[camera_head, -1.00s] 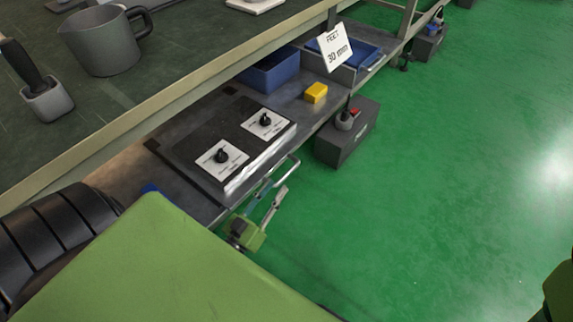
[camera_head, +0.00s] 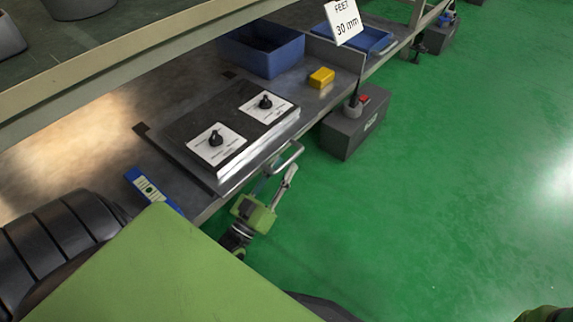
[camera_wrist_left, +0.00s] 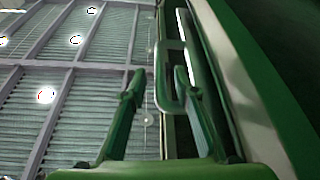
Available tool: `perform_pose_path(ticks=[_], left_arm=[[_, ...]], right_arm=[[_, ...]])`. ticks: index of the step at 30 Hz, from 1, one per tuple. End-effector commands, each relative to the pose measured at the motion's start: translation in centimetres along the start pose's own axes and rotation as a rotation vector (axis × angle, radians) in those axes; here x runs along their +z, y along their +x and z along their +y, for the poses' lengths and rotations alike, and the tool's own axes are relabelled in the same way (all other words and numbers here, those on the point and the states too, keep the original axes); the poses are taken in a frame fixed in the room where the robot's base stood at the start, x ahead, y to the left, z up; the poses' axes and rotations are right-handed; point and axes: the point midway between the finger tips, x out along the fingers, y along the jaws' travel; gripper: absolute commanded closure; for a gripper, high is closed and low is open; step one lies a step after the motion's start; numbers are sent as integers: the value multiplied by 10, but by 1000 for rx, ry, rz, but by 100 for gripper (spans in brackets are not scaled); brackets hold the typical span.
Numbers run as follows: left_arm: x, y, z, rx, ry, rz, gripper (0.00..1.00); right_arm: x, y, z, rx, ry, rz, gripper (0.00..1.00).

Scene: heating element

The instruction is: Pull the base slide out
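The base slide (camera_head: 172,148) is a dark flat plate on the lower metal shelf, carrying two white panels with black knobs. Its U-shaped metal handle (camera_head: 291,158) sticks out from the front edge over the green floor. My left gripper (camera_head: 281,180) is just in front of and below the handle, fingers pointing up toward it. In the left wrist view the fingers (camera_wrist_left: 162,88) are spread, and the handle (camera_wrist_left: 168,100) shows between them, nearer the right finger. I cannot tell whether they touch it. My right gripper is not in view.
On the shelf are a blue bin (camera_head: 262,52), a yellow block (camera_head: 321,77) and a blue level-like tool (camera_head: 150,189). A dark grey box (camera_head: 352,128) stands right of the handle. The upper bench edge (camera_head: 110,68) overhangs the shelf. The green floor (camera_head: 450,190) is open to the right.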

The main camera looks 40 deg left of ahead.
Motion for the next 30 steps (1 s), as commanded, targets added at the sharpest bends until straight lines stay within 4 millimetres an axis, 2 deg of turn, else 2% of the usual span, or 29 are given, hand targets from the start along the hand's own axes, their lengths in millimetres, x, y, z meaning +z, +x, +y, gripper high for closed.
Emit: perform_pose_path(ticks=[1, 6, 14, 15, 18, 26, 30], left_arm=[[2, 6, -1, 0, 0, 3, 72], [1, 20, 0, -1, 0, 1, 72], [0, 22, 0, -1, 0, 0, 72], [0, 22, 0, -1, 0, -1, 75], [0, 22, 0, -1, 0, -1, 100], [-1, 20, 2, -2, -1, -1, 100], [-5, 8, 14, -3, -3, -5, 100]], right_arm=[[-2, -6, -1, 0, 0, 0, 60], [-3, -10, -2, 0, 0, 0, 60], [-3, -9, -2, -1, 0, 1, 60], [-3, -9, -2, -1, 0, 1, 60], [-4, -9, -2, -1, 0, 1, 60], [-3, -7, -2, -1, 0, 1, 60], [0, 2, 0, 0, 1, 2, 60]])
